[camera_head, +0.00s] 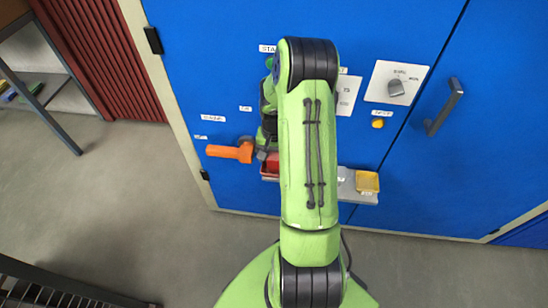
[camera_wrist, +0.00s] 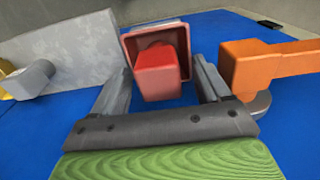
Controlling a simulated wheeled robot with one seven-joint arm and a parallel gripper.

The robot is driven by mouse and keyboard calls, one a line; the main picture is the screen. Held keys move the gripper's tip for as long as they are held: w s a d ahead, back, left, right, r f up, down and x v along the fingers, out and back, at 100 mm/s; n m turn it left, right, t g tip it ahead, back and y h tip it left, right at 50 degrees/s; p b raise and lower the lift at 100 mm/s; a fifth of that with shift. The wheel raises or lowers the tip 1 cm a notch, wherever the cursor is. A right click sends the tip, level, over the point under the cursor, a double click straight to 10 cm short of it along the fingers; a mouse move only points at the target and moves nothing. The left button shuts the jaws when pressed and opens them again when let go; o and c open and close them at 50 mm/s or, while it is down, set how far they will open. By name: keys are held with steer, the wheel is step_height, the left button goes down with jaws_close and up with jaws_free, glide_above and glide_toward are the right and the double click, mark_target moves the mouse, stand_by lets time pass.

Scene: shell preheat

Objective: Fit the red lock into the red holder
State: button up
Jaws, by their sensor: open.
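The red lock (camera_wrist: 158,75) is a block between the two fingers of my gripper (camera_wrist: 163,82) in the wrist view. Its far part lies within the outline of the square red holder (camera_wrist: 130,42), a shallow open frame behind it. How deep it sits in the frame cannot be told. My gripper is open, with a finger on each side of the lock and visible gaps. In the head view a small red part (camera_head: 271,164) shows left of my arm, which hides most of the gripper and holder.
An orange handle (camera_head: 230,152) on a grey pivot stands close to the right finger in the wrist view (camera_wrist: 268,65). A grey ledge (camera_head: 347,190) carries a yellow block (camera_head: 367,182).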

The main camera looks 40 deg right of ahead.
mark_target(274, 155)
step_height(274, 155, up, 7)
steer(key=shift+a+f+p, duration=0.1)
steer(key=shift+f+p, duration=0.05)
steer(key=shift+p, duration=0.75)
steer(key=s+a+r+n+t+h, duration=0.1)
steer(key=s+a+r+n, duration=0.15)
steer(key=a+r, duration=0.55)
steer(key=s+a+r+n+t, duration=0.1)
steer(key=a+r+n+t, duration=0.15)
steer(key=a+r, duration=0.5)
steer(key=s+a+r+n+t, duration=0.1)
steer(key=s+a+r+n, duration=0.1)
steer(key=s, duration=0.4)
steer(key=s+a+r+n+t+y, duration=0.1)
steer(key=s+a+r+n, duration=0.2)
steer(key=s+a+r, duration=0.2)
steer(key=shift+s+a, duration=0.25)
steer(key=shift+s, duration=0.4)
steer(key=shift+r, duration=0.1)
step_height(274, 155, up, 12)
steer(key=p, duration=1.2)
steer(key=shift+r, duration=0.1)
